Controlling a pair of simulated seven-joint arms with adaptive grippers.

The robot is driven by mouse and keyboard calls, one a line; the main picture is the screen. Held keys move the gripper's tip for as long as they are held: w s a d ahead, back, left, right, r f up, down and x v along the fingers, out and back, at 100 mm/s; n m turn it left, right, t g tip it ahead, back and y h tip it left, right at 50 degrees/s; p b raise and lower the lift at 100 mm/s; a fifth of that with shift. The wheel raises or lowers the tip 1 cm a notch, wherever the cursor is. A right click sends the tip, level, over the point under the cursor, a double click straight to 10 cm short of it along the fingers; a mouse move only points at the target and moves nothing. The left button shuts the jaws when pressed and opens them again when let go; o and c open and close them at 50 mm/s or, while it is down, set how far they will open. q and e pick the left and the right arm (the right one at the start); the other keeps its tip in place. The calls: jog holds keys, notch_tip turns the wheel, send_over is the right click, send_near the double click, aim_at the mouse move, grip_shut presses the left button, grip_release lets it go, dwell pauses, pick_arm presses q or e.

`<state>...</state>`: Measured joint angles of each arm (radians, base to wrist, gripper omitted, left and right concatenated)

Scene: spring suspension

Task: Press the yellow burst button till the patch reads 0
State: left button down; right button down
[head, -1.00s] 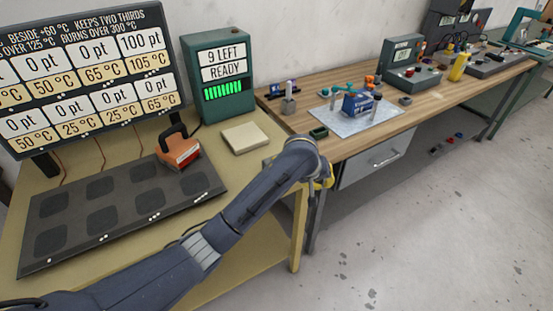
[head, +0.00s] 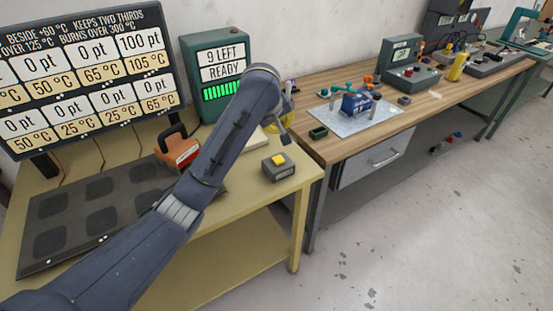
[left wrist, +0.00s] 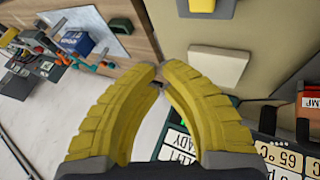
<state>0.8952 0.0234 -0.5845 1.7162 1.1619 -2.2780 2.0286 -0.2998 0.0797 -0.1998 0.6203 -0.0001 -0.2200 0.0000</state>
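The yellow button (head: 278,159) sits on a small grey box (head: 281,172) near the right end of the tan bench. It also shows at the top edge of the left wrist view (left wrist: 202,5). My left gripper (head: 287,112) is raised behind the button in the head view, apart from it and partly hidden by its wrist. In the left wrist view its yellow fingers (left wrist: 159,75) meet at the tips with nothing between them. The score board (head: 85,75) reads 100 pt at 105 °C on one tile; the other readable tiles show 0 pt. The right gripper is out of view.
The green display (head: 213,75) reads 9 LEFT, READY. An orange iron-like tool (head: 178,150) stands at the dark patch mat (head: 40,255). A cream block (left wrist: 218,65) lies near the button. A wooden workbench (head: 330,148) with devices adjoins on the right.

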aim_at(280, 155)
pick_arm(q)
jog(key=shift+f, duration=0.15)
jog(key=shift+f, duration=4.25)
jog(key=shift+f, duration=1.05)
jog(key=shift+r, duration=1)
jog(key=shift+r, duration=2.5)
